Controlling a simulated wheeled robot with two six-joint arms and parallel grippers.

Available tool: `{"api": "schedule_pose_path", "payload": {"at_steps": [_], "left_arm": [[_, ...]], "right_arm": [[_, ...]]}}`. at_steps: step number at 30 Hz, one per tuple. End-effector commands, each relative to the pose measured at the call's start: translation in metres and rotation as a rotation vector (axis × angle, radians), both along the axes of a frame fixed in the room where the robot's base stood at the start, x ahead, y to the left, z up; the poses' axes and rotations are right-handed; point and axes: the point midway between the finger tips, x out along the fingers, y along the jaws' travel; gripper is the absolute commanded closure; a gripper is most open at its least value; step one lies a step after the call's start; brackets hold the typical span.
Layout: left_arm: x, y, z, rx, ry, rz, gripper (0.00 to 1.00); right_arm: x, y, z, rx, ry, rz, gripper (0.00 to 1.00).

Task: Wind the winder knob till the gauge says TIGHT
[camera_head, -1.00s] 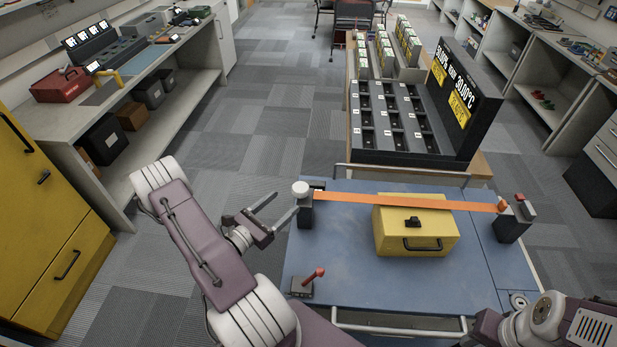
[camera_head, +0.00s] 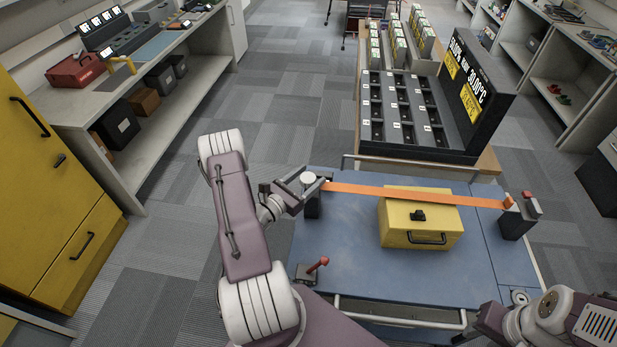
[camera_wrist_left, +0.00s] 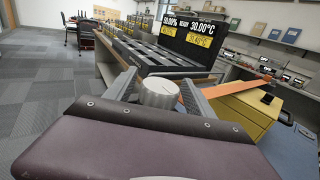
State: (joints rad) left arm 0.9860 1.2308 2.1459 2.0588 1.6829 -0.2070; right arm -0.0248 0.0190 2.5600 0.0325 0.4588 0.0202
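The winder knob (camera_head: 308,178) is a round white cap on a dark post (camera_head: 313,206) at the blue table's back left corner. An orange strap (camera_head: 410,194) runs from that post across a yellow case (camera_head: 420,222) to a dark post (camera_head: 518,217) on the right. My left gripper (camera_head: 312,180) has one finger on each side of the knob. In the left wrist view the knob (camera_wrist_left: 159,93) stands between the fingers, with slight gaps seeming to show. I cannot make out a gauge reading. My right arm shows at bottom right, but its gripper is out of frame.
A small red lever (camera_head: 318,264) stands at the front left of the blue table (camera_head: 370,285). A dark slotted rack with a display (camera_head: 465,85) stands behind the table. A side bench and yellow cabinet (camera_head: 60,190) are at left.

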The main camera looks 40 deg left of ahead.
Motion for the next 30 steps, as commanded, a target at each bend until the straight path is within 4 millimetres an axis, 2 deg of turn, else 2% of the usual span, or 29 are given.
{"api": "schedule_pose_path", "payload": {"at_steps": [1,5,6,17,30], "left_arm": [[0.000,0.000,0.000,0.000,0.000,0.000,0.54],[0.000,0.000,0.000,0.000,0.000,0.000,0.90],[0.000,0.000,0.000,0.000,0.000,0.000,0.94],[0.000,0.001,-0.002,0.005,-0.001,-0.084,0.94],[0.000,0.000,-0.005,0.008,-0.001,-0.440,0.94]], "right_arm": [[0.000,0.000,0.000,0.000,0.000,0.000,0.64],[0.000,0.000,0.000,0.000,0.000,0.000,0.64],[0.000,0.000,0.000,0.000,0.000,0.000,0.64],[0.000,0.000,-0.009,0.000,0.000,0.000,0.64],[0.000,0.000,-0.044,0.000,0.000,0.000,0.64]]}}
